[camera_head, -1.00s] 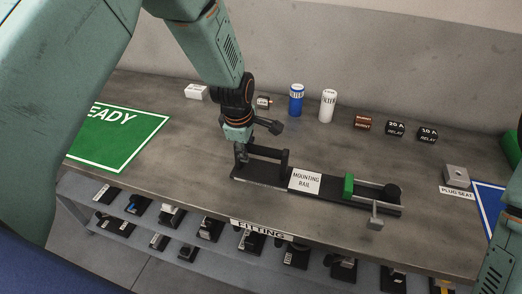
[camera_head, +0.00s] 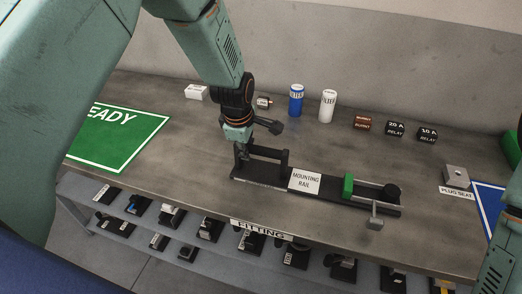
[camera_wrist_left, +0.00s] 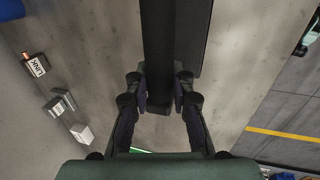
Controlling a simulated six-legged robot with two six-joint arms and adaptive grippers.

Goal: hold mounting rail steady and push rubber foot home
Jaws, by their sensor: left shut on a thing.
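The black mounting rail (camera_head: 328,196) lies on the bench with a white label reading MOUNTING RAIL (camera_head: 305,181). A raised black handle (camera_head: 270,152) stands at its left end. My left gripper (camera_head: 242,155) is shut on the left part of that handle. In the left wrist view my left gripper (camera_wrist_left: 160,100) has its fingers on both sides of the black bar (camera_wrist_left: 158,40). A black round piece (camera_head: 391,193), perhaps the rubber foot, sits at the rail's right end beside a green block (camera_head: 348,186) and grey rods. My right gripper is out of view.
A blue can (camera_head: 296,101), a white can (camera_head: 328,106), a copper part (camera_head: 362,122) and two relays (camera_head: 396,129) stand at the back. A plug seat (camera_head: 456,175) is at right. A green READY mat (camera_head: 117,138) lies left. Bench space before the cans is clear.

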